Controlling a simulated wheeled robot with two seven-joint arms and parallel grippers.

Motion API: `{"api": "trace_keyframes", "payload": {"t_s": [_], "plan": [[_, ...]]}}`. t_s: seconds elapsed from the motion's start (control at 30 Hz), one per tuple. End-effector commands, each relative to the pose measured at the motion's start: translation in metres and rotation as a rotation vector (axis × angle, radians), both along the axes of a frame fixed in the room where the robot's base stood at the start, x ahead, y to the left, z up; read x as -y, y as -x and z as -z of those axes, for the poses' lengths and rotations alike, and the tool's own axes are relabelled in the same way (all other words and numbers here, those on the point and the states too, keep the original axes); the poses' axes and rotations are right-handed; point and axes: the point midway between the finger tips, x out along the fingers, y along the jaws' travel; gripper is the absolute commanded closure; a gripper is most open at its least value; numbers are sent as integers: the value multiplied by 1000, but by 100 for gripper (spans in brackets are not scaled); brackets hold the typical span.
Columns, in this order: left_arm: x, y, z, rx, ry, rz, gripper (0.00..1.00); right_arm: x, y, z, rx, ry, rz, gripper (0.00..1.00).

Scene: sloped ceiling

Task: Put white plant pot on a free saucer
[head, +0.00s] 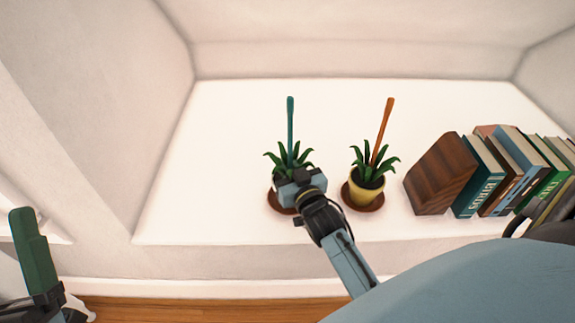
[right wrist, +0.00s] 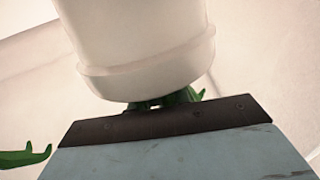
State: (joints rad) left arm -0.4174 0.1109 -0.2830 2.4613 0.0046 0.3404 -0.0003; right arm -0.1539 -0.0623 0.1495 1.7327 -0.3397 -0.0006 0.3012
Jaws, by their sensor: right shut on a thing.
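My right gripper (head: 298,180) is shut on the white plant pot, which is largely hidden behind it in the head view. The pot's green leaves (head: 276,158) and an upright teal stake (head: 290,118) rise above the gripper. In the right wrist view the smooth white pot (right wrist: 140,38) fills the upper middle, with its rim band and some leaves below. A brown saucer (head: 277,204) shows under the gripper. Whether the pot touches it is hidden. A second brown saucer (head: 350,203) holds a yellow pot (head: 367,190) with a plant and a leaning orange stake.
A dark wooden block (head: 438,175) and a row of several books (head: 515,175) stand right of the yellow pot. The white ledge (head: 210,165) is clear to the left and behind the plants. White sloped walls enclose it.

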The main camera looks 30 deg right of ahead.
Motion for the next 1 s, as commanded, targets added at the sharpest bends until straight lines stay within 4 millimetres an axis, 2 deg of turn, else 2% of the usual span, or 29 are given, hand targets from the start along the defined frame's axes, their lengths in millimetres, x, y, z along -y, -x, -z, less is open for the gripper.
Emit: {"api": "trace_keyframes", "payload": {"t_s": [0.2,0.23,0.4,0.77,0.87,1.0], "plan": [[0,1,0,11,4,0,0,0,-1,1,7,0,-1,100],[-1,2,-1,15,5,0,0,0,0,3,1,-1,0,78],[-1,1,-1,14,4,0,0,0,0,2,0,-1,0,59],[0,-1,-1,-3,-1,0,0,-1,2,-1,-2,0,0,59],[2,-6,0,-63,-18,1,0,-3,14,-1,-3,-2,0,59],[4,-16,7,-182,-54,2,0,-7,40,-2,-6,-3,1,59]]}}
